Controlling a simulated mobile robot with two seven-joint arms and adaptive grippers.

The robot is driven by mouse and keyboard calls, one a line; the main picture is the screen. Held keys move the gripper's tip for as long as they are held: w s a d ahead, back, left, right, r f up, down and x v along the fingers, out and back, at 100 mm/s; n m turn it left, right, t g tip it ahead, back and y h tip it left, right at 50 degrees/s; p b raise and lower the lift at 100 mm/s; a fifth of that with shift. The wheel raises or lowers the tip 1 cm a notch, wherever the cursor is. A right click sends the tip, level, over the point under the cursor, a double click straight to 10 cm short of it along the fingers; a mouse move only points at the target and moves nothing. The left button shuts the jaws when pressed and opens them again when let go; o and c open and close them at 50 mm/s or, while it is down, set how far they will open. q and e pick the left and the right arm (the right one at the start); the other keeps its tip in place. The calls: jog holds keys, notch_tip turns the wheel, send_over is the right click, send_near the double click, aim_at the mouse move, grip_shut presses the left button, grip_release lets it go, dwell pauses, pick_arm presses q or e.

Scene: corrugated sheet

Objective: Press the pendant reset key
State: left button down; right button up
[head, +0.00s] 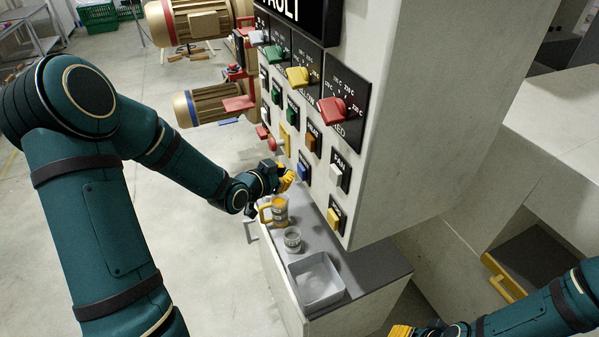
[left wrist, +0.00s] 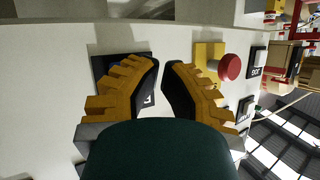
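The control panel (head: 362,60) carries several coloured keys on dark label plates. Its key labels are mostly too small to read, so I cannot tell which one is the pendant reset key. My left gripper (head: 287,181) is at the panel's lower left edge, near a blue key (head: 304,171). In the left wrist view its yellow fingers (left wrist: 161,64) nearly meet, with a thin gap and nothing held. A dark plate (left wrist: 106,66) is partly hidden behind the left finger. My right gripper (head: 401,331) is cut off at the bottom edge.
A red button on a yellow base (left wrist: 229,67) sits right of the fingers in the left wrist view. Below the panel, a grey counter (head: 372,262) holds a mug (head: 278,211), a small jar (head: 292,239) and a grey tray (head: 318,300). Large coloured knobs (head: 333,110) project above the keys.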

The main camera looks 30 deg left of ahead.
dwell(0.8)
pick_arm(q)
jog(key=shift+w+d+b, duration=0.25)
jog(key=shift+w+b, duration=0.1)
jog(key=shift+b, duration=0.1)
jog(key=shift+w+d+b, duration=0.3)
jog(key=shift+b, duration=0.05)
dwell(0.7)
jog(key=shift+a, duration=0.1)
jog(key=shift+s+a, duration=0.45)
jog(key=shift+s, duration=0.2)
jog(key=s+a+p, duration=0.1)
jog(key=s+a, duration=0.2)
jog(key=shift+s+a, duration=0.15)
jog(key=shift+s, duration=0.25)
dwell(0.4)
